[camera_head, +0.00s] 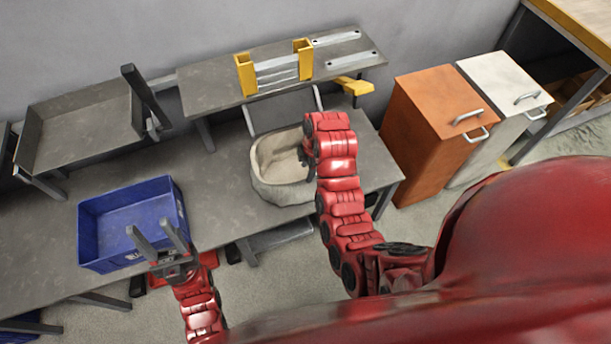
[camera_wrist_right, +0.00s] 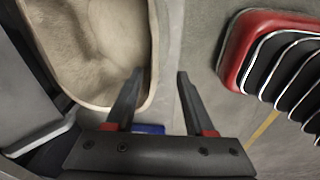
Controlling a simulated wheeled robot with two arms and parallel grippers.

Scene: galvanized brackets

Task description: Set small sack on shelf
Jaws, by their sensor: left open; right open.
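The small sack (camera_head: 264,188) is a beige, open-topped bag standing upright on the lower grey bench. It fills the upper left of the right wrist view (camera_wrist_right: 95,45). My right gripper (camera_wrist_right: 160,74) is open at its rim, one finger over the sack's inside and the other outside it; whether they touch cannot be told. In the head view my right arm mostly hides this gripper (camera_head: 308,158). The raised grey shelf (camera_head: 213,83) runs behind and above the sack. My left gripper (camera_head: 157,237) is open and empty at the blue crate's front edge.
Yellow brackets (camera_head: 245,75) with metal bars and flat plates (camera_head: 352,59) occupy the shelf's middle and right; its left end is bare. A blue crate (camera_head: 107,258) and a grey tray (camera_head: 80,130) stand left. Orange (camera_head: 420,130) and white cabinets (camera_head: 490,90) stand right.

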